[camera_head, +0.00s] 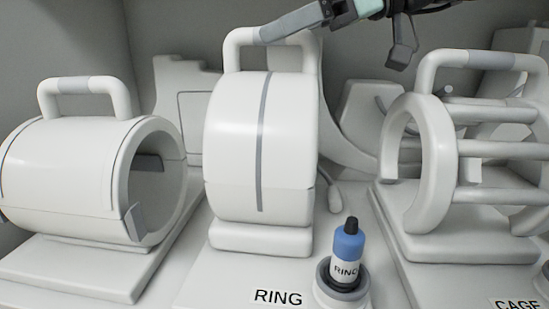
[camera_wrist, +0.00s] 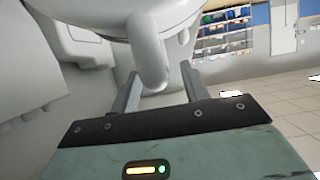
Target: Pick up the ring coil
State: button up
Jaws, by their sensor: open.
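The ring coil (camera_head: 243,150) stands upright on its base in the middle of the head view, a white band with a grey stripe. Its handle (camera_head: 238,50) arches over the top. My gripper (camera_head: 290,25) comes in from the upper right, its visible finger at the handle's grey top section. In the wrist view my gripper (camera_wrist: 161,72) is open, with a white curved bar, seemingly the handle (camera_wrist: 150,62), between its fingers. Whether either finger touches it I cannot tell.
A white cylindrical coil (camera_head: 70,170) with a handle stands at the left. A cage coil (camera_head: 435,165) stands close at the right. A blue-labelled bottle (camera_head: 348,245) sits in a holder in front, by the RING label (camera_head: 278,297). The wrist view shows shelves (camera_wrist: 222,32) and open floor (camera_wrist: 285,105).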

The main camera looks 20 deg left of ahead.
jog(key=shift+s+a+f, duration=0.1)
jog(key=shift+a+f, duration=0.2)
jog(key=shift+a, duration=0.35)
grip_shut()
dwell(0.9)
jog(key=shift+r, duration=0.2)
